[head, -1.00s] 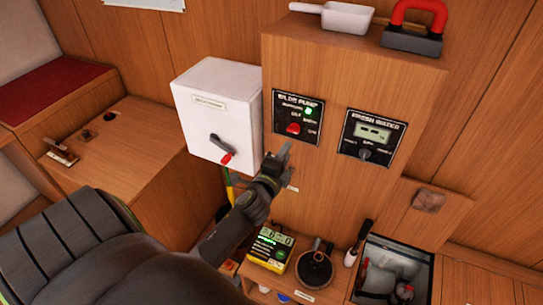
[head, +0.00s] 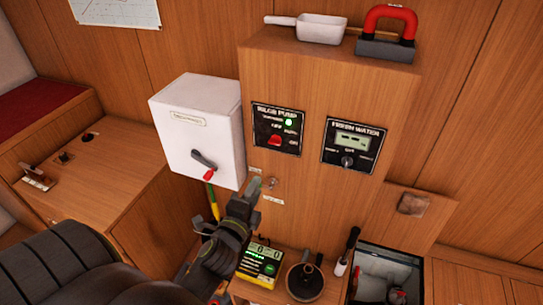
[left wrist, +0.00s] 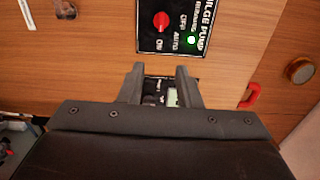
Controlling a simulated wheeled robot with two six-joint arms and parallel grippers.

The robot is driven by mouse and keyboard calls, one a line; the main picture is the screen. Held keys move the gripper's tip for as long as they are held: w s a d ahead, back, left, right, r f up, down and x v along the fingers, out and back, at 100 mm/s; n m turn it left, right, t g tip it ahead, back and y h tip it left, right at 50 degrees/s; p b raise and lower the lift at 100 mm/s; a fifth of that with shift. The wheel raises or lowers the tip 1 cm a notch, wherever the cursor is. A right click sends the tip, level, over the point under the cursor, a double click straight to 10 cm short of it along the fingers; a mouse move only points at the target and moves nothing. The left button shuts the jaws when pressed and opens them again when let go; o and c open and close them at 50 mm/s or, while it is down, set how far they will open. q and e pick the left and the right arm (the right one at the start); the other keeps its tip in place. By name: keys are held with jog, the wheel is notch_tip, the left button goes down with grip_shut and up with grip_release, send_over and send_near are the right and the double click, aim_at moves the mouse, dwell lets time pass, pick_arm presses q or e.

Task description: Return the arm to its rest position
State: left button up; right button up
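My left gripper (head: 263,186) is in front of the wooden cabinet, below the bilge pump panel (head: 277,129). It holds nothing. In the left wrist view its two fingers (left wrist: 161,72) stand apart with a gap between them. The bilge pump panel, with a red knob (left wrist: 161,21) and a lit green lamp (left wrist: 191,40), shows above the fingers there, clear of them. The fresh water panel (head: 352,147) is to the right in the head view. My left arm comes in from the lower left. My right gripper is not in view.
A white box (head: 200,130) with a red-tipped lever is just left of the gripper. A yellow-green meter (head: 258,264), a dark round pot (head: 304,281) and an open bin (head: 388,262) sit below. A white scoop (head: 320,29) and a red-handled tool (head: 389,35) lie on top.

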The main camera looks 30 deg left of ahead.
pick_arm(q)
jog(key=s+f+n+g, duration=0.2)
jog(key=s+f+g, duration=0.1)
jog(key=f, duration=0.8)
jog(key=s+f+n+g+h+b, duration=0.1)
jog(key=s+f+n+g, duration=0.15)
jog(key=f, duration=0.85)
jog(key=s+f+n+g, duration=0.3)
jog(key=f, duration=0.9)
jog(key=s+f+n+g, duration=0.2)
jog(key=s+f, duration=0.4)
jog(key=s, duration=0.3)
jog(key=s+d+f+n+g+h+b, duration=0.1)
jog(key=s+f+n+g, duration=0.2)
jog(key=s+f, duration=0.4)
jog(key=s+f+n+g+h, duration=0.1)
jog(key=s+f+n+g, duration=0.2)
jog(key=s, duration=0.9)
notch_tip(320, 180, down, 4)
jog(key=shift+s+d+r+b, duration=0.15)
jog(key=shift+d+r+b, duration=0.05)
jog(key=shift+d+b, duration=0.2)
jog(key=shift+s+n, duration=0.15)
jog(key=shift+n, duration=0.1)
